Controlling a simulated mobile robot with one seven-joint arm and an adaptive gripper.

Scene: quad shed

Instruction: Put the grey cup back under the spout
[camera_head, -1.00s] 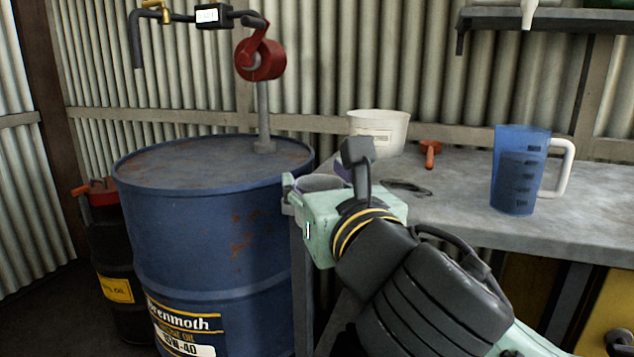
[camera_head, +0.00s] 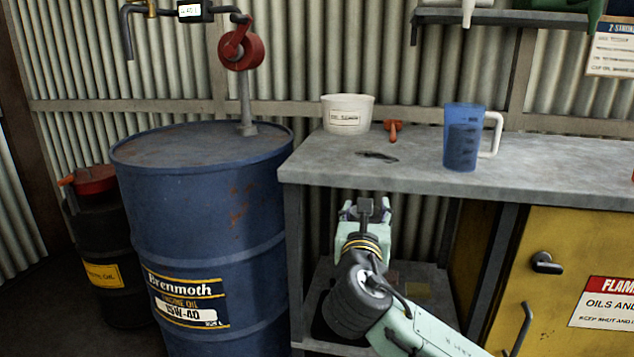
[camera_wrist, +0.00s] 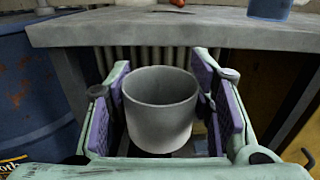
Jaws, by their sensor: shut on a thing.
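The grey cup (camera_wrist: 160,112) shows in the wrist view, upright with its open rim facing up. My gripper (camera_wrist: 163,88) is shut on it, with the purple pads on either side. In the head view my gripper (camera_head: 365,207) is below the bench top, over the open lower shelf space. The cup is hidden there behind my gripper and wrist. A pump pipe with a down-turned spout (camera_head: 127,42) stands out over the blue drum (camera_head: 215,225) at upper left. A white spout (camera_head: 467,12) also hangs from the wall shelf at the top.
The bench (camera_head: 545,160) carries a white tub (camera_head: 347,117), a red-orange tool (camera_head: 393,130), dark pliers (camera_head: 377,156) and a blue jug (camera_head: 462,140). Its front edge is above my gripper. A yellow cabinet (camera_head: 560,235) stands at right. A lower shelf (camera_head: 430,310) lies beneath.

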